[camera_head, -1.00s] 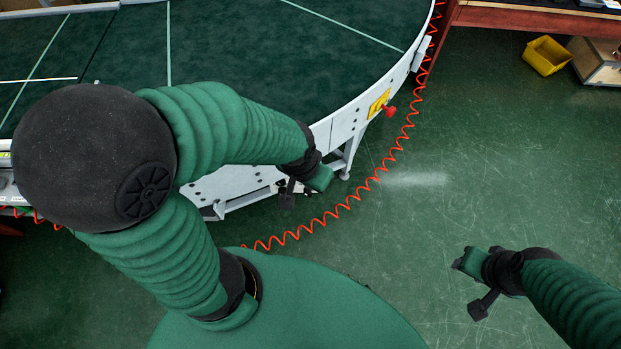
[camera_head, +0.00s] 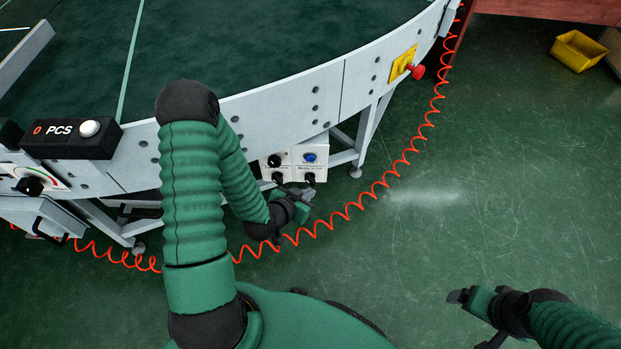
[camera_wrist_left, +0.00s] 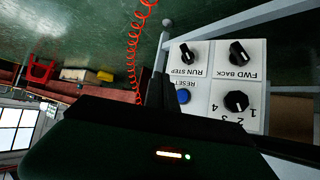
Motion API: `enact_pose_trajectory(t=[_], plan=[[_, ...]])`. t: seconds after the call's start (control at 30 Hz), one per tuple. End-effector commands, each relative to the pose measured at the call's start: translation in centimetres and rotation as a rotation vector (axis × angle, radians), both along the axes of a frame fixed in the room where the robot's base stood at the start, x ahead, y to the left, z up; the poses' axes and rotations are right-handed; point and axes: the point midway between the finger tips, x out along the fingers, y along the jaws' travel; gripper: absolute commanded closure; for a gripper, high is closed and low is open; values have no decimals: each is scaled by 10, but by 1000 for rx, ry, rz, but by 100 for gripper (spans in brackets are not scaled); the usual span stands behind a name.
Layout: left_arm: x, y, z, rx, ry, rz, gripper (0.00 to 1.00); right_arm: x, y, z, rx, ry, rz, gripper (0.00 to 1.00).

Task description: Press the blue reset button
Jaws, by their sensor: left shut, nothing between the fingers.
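The blue reset button (camera_head: 309,158) sits on a white control panel (camera_head: 296,158) under the curved conveyor's edge in the head view. In the left wrist view the blue button (camera_wrist_left: 183,97) shows upside down beside its RESET label, partly bordered by my dark gripper. My left gripper (camera_head: 305,196) is shut and empty, just below and in front of the panel, apart from the button in the head view. My right gripper (camera_head: 462,300) is at the lower right, over the floor, far from the panel; its finger gap is unclear.
Black knobs (camera_wrist_left: 238,101) share the panel with the button. A red coiled cable (camera_head: 372,192) runs past my left gripper. A red emergency knob (camera_head: 417,72) is on the conveyor rim. A PCS counter box (camera_head: 70,138) stands at left.

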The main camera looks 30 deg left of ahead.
Motion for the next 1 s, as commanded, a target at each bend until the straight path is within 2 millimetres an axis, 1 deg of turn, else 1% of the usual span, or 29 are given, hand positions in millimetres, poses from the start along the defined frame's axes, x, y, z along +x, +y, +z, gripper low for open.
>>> enact_pose_trajectory(t=[0.03, 0.2, 0.47, 0.57, 1.0], plan=[[0, 2, -10, -4, -15, 11, 100, 0, 0, -10, 0, -1, 0, 15], [2, 3, -5, -3, -31, 14, 100, 1, 0, -6, 0, -2, 0, 15], [4, 4, -5, -3, -28, 14, 100, 1, 0, -5, 0, -2, 0, 15], [11, 8, -5, -3, -30, 14, 100, 0, 0, -5, 0, -2, 0, 15], [64, 41, -6, -2, -29, 13, 100, 0, 0, -5, 0, -1, 0, 15]])
